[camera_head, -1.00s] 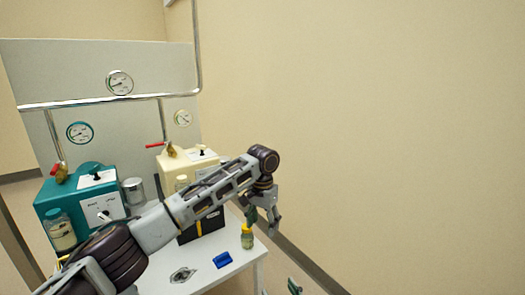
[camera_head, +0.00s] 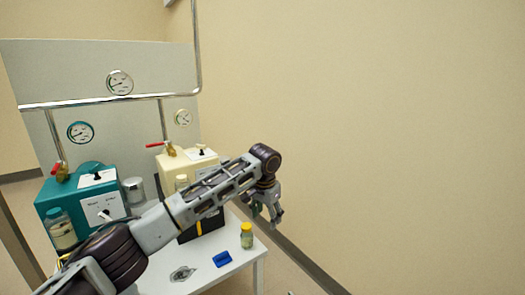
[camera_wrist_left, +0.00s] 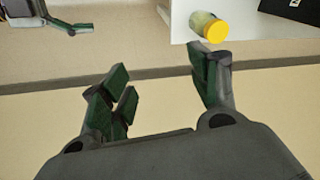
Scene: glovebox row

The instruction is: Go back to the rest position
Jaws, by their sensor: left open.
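My left gripper (camera_head: 266,208) hangs off the right edge of the white table, beyond a small jar with a yellow lid (camera_head: 247,236). In the left wrist view my left gripper (camera_wrist_left: 165,90) is open and empty, its green-padded fingers apart. The jar (camera_wrist_left: 208,27) stands on the table near its edge, past the right-hand finger and not between the fingers. My left arm crosses the head view from lower left. In the left wrist view, part of a gripper-like link (camera_wrist_left: 65,25) shows at upper left; its jaw state is unclear.
The white table (camera_head: 248,266) holds a blue block (camera_head: 222,258), a round metal fitting (camera_head: 182,273), a teal box (camera_head: 85,200) and a cream box (camera_head: 188,165). A panel (camera_head: 150,75) with gauges and pipes stands behind. The room beside the wall at right is clear.

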